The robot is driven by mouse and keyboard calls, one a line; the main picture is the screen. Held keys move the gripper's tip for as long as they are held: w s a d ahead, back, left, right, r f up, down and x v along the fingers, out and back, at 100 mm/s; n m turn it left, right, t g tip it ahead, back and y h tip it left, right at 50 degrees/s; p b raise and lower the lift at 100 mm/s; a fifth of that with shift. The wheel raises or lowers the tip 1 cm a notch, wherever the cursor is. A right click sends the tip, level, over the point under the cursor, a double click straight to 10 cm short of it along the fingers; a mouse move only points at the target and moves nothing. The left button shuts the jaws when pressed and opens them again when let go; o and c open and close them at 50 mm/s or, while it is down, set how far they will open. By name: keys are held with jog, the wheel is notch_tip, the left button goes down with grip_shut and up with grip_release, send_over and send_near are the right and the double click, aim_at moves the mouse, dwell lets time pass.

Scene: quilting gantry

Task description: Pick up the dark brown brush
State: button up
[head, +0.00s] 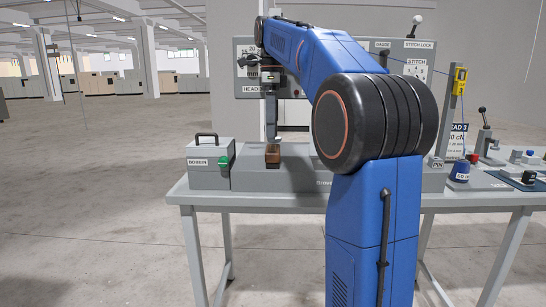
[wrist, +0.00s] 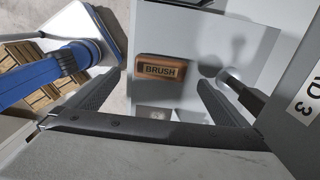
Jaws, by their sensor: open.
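The brush (wrist: 160,68) shows in the wrist view as a small brown block with a dark panel lettered BRUSH, lying on a pale grey surface. In the head view the brush (head: 272,158) is a small brown block on top of the long grey machine bed (head: 290,181). My gripper (wrist: 159,84) is open, its two dark fingers spread to the left and right of the brush with gaps on both sides. I cannot tell the remaining height. In the head view my gripper (head: 271,137) hangs above the brush, partly lost against the grey machine.
A grey BOBBIN box (head: 206,163) with a black handle and green part stands left of the bed. A grey panel stands behind. A dark rod (wrist: 240,92) lies near the right finger. A blue spool (head: 460,172) and levers are at the table's right.

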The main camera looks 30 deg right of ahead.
aim_at(271, 148)
jog(key=shift+w+f, duration=0.1)
jog(key=shift+f, duration=4.2)
jog(key=shift+c, duration=0.6)
jog(key=c, duration=1)
jog(key=shift+r, duration=0.1)
notch_tip(271, 148, up, 10)
jog(key=shift+f, duration=0.1)
